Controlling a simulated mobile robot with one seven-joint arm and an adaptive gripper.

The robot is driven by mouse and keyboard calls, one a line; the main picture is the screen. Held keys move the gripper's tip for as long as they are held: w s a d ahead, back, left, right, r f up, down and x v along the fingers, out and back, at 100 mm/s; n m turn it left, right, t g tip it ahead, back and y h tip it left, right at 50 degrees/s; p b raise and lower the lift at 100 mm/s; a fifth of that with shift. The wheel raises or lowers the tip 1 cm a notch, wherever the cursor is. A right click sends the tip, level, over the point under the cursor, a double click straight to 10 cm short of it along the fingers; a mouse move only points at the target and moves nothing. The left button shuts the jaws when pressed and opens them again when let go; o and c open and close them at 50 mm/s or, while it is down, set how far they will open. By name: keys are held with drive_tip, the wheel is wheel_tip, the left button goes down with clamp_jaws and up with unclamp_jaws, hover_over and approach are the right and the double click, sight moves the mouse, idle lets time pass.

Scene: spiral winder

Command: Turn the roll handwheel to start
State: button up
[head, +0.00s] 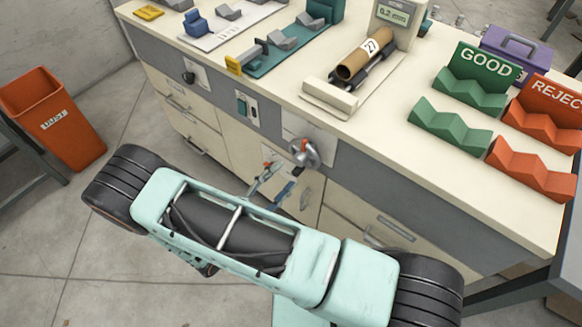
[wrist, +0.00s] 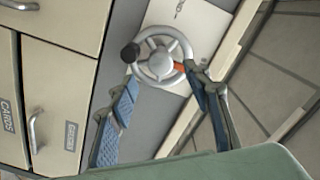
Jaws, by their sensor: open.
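The roll handwheel (head: 305,153) is a small silver spoked wheel on a white plate on the cabinet's grey front band. It has a red-orange mark. In the wrist view the handwheel (wrist: 160,57) shows a dark knob at its left and the orange mark at its lower right. My gripper (head: 279,178) is open and empty just in front of the wheel, below and left of it in the head view. In the wrist view the blue-padded fingers of my gripper (wrist: 160,78) straddle the wheel's lower part; the right tip overlaps the rim, and contact cannot be told.
A cardboard roll (head: 364,59) labelled 27 lies on a stand below a small display (head: 394,14). Green GOOD (head: 450,122) and red REJECT (head: 530,168) racks stand at the right. A switch (head: 241,104) sits left of the wheel; drawer handles (head: 388,226) stick out below.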

drive_tip(key=v, duration=0.6)
idle(0.4)
